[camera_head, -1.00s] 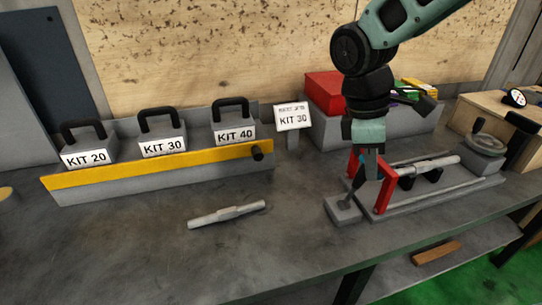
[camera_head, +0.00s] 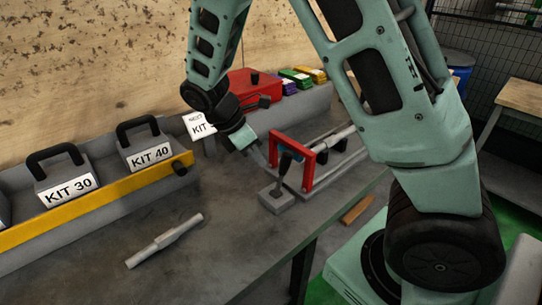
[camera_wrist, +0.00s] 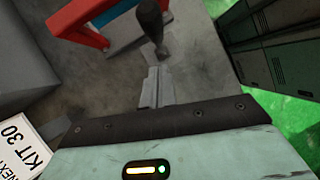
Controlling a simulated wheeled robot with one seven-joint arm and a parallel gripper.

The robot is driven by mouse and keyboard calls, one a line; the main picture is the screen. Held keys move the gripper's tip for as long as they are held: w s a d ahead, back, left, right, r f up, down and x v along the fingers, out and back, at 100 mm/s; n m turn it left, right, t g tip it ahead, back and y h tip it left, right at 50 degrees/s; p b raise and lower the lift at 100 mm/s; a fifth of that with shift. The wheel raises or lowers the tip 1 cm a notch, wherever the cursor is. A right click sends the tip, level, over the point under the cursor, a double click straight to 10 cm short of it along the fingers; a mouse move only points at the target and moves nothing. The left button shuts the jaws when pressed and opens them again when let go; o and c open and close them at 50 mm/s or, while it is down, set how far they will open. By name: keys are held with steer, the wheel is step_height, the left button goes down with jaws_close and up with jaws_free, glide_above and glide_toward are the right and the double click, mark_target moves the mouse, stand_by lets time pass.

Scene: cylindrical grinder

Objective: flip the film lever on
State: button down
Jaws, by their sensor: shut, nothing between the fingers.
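The film lever (camera_head: 285,166) is a dark-handled stick on a small grey block (camera_head: 276,200) in front of the red frame (camera_head: 308,168). In the head view it leans slightly to the right. In the wrist view its black handle (camera_wrist: 150,20) shows at the top, just beyond my fingertips. My gripper (camera_head: 263,160) is to the left of the lever in the head view and points down toward the bench. Its fingers are together and empty in the wrist view (camera_wrist: 157,82). They appear apart from the lever, though the exact gap is hard to judge.
The grinder (camera_head: 335,142) extends behind the red frame. KIT boxes (camera_head: 148,150) stand in a yellow-fronted rack (camera_head: 100,208) at left. A KIT sign (camera_head: 201,126) is beside my gripper. A grey shaft (camera_head: 165,241) lies on the otherwise clear front bench.

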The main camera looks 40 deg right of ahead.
mark_target(280, 167)
steer(key=shift+s+d+f+p, duration=0.1)
steer(key=shift+s+d+f, duration=0.1)
steer(key=shift+d, duration=0.45)
steer(key=shift+s+d+f+p, duration=0.1)
steer(key=shift+s+d+f, duration=0.1)
steer(key=shift+d, duration=0.4)
steer(key=shift+s+d+f+p, duration=0.1)
steer(key=shift+s+d+f, duration=0.1)
steer(key=shift+d, duration=0.45)
